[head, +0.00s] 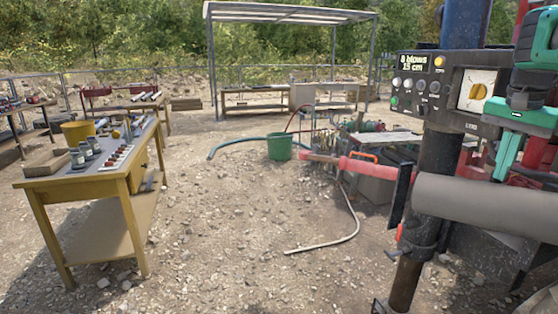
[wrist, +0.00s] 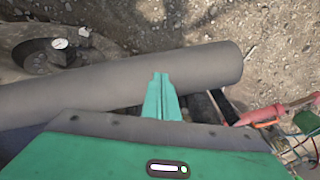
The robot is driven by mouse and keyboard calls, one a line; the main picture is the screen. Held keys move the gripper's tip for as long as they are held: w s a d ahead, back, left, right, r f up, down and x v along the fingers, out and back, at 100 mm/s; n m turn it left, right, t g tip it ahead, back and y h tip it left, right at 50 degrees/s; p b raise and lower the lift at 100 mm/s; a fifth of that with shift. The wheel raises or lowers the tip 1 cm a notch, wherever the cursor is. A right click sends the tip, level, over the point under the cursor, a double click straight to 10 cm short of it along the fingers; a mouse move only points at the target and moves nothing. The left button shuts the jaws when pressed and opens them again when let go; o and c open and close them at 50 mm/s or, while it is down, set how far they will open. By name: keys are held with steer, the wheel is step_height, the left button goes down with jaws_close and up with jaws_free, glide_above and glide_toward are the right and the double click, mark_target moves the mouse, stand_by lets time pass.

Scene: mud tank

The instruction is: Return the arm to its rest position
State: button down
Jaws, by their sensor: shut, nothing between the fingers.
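My gripper (head: 502,172) is teal and hangs at the right of the head view, below a dark wrist joint. It points down close to the thick grey pipe (head: 485,204). In the wrist view, my gripper (wrist: 160,95) has its two fingers together with nothing between them. Their tips lie in front of the grey pipe (wrist: 205,70), which crosses that view from left to right. I cannot tell whether the fingers touch the pipe.
A control box (head: 455,92) on a dark post stands beside my arm. A yellow workbench (head: 90,183) stands at the left, a green bucket (head: 279,147) further back. Gravel ground between is mostly clear, with a hose (head: 340,238).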

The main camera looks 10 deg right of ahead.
steer(key=s+a+f+n, duration=0.3)
steer(key=s+a+f, duration=0.5)
steer(key=s+f, duration=0.2)
steer(key=s+a+f+n+g+y, duration=0.1)
steer(key=s+a+f+n, duration=0.2)
steer(key=s+a+f, duration=0.4)
steer(key=s+f, duration=0.4)
steer(key=shift+s+a+n+y, duration=0.3)
steer(key=shift+s+a+n, duration=0.05)
steer(key=shift+a+n, duration=0.05)
steer(key=shift+w+f+g, duration=0.2)
steer(key=shift+w+g, duration=0.1)
steer(key=shift+w, duration=0.3)
